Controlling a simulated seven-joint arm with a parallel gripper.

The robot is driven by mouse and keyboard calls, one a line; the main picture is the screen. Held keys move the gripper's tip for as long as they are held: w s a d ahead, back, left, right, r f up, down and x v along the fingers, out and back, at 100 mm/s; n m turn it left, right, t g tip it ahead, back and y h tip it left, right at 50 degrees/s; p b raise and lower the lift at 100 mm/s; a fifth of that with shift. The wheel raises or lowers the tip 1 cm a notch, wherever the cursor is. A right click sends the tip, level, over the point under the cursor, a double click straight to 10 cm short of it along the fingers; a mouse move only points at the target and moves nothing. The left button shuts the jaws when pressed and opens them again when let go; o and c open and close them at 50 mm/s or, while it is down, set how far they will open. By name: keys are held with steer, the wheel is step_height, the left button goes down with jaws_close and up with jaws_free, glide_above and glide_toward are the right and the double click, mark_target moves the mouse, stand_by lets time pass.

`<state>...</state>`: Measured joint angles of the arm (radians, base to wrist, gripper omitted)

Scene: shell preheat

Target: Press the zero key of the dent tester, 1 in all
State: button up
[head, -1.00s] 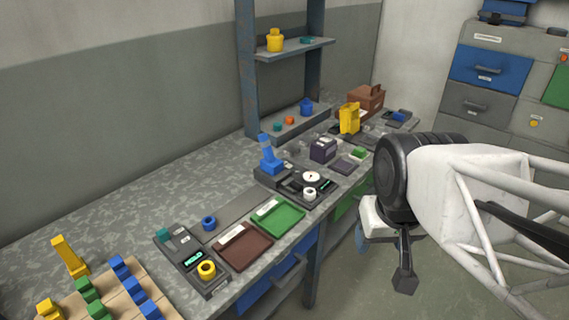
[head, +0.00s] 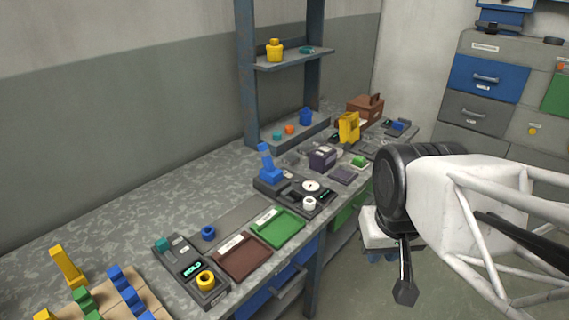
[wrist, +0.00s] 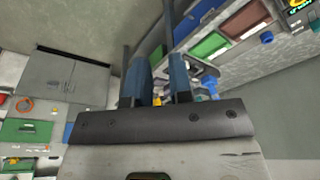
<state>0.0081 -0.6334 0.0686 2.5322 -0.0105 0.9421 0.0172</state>
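A dark device with a round white dial (head: 311,186), a blue lever (head: 268,165) and a white ring stands mid-bench in the head view; it looks like the dent tester, but I cannot be sure. A lit green display shows beside its dial. Its keys are too small to tell apart. My gripper (head: 404,289) hangs right of the bench, in front of it and well away from the device. In the wrist view my gripper (wrist: 162,82) shows two blue fingers with a gap between them, seemingly empty. Bench items show behind the fingers, partly hidden.
A second dark device with a lit display (head: 192,269) and a yellow ring stands nearer on the left. Between the two lie a brown tray (head: 242,257) and a green tray (head: 277,228). A steel shelf post (head: 246,90) rises behind. Floor beside the bench is open.

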jaws_close()
stand_by(1.3)
